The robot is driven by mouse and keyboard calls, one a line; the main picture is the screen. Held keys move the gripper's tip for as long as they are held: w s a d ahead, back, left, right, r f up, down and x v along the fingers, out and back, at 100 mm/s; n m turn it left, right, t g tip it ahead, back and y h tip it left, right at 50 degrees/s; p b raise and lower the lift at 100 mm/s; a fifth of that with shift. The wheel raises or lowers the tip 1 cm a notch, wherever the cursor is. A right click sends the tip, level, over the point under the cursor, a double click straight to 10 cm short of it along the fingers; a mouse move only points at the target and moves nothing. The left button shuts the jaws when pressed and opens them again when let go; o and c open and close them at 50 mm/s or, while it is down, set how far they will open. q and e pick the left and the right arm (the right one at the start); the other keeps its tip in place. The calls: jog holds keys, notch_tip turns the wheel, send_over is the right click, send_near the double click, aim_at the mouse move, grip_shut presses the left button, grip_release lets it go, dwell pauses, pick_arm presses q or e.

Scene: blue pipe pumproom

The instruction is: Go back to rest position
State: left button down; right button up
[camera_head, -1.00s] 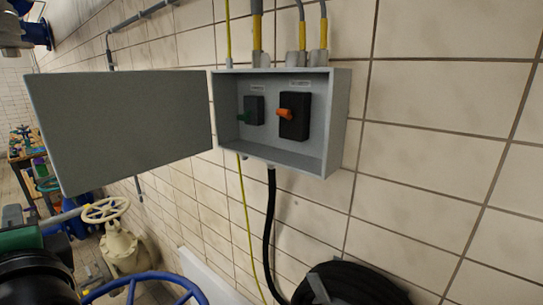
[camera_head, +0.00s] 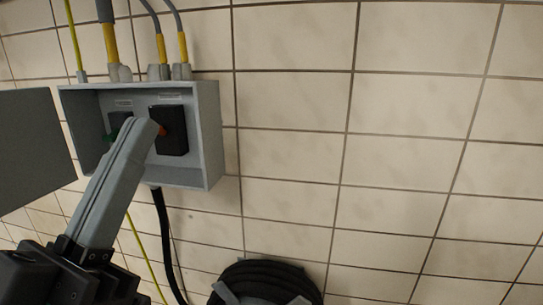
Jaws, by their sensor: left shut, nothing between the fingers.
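My left gripper (camera_head: 150,130) comes in from the lower left of the head view, its grey fingers closed together with nothing between them. Its tip is in front of the open grey electrical box (camera_head: 212,140) on the wall, overlapping the two black switches in the picture. The right switch (camera_head: 172,140) has an orange knob (camera_head: 162,130), partly hidden by the fingertip. The left switch (camera_head: 118,122) is mostly hidden behind the fingers. I cannot tell whether the tip touches the orange knob. My right gripper is not in view.
The box's grey door (camera_head: 32,150) stands open to the left. Conduits (camera_head: 109,42) enter the box from above, and a black cable (camera_head: 166,235) hangs below it. A black coil (camera_head: 265,284) is at the bottom. The tiled wall (camera_head: 400,140) to the right is bare.

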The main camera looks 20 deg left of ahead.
pick_arm(q)
notch_tip(320, 180, up, 17)
jog(key=p, duration=1.3)
jog(key=shift+h+p, duration=0.3)
jog(key=shift+p, duration=0.05)
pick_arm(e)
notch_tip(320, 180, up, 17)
pick_arm(q)
jog(key=shift+f, duration=0.15)
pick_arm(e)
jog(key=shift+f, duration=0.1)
pick_arm(q)
notch_tip(320, 180, down, 11)
jog(key=b, duration=1.1)
jog(key=shift+f, duration=0.15)
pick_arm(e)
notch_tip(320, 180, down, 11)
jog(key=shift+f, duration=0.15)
pick_arm(q)
jog(key=shift+b, duration=0.3)
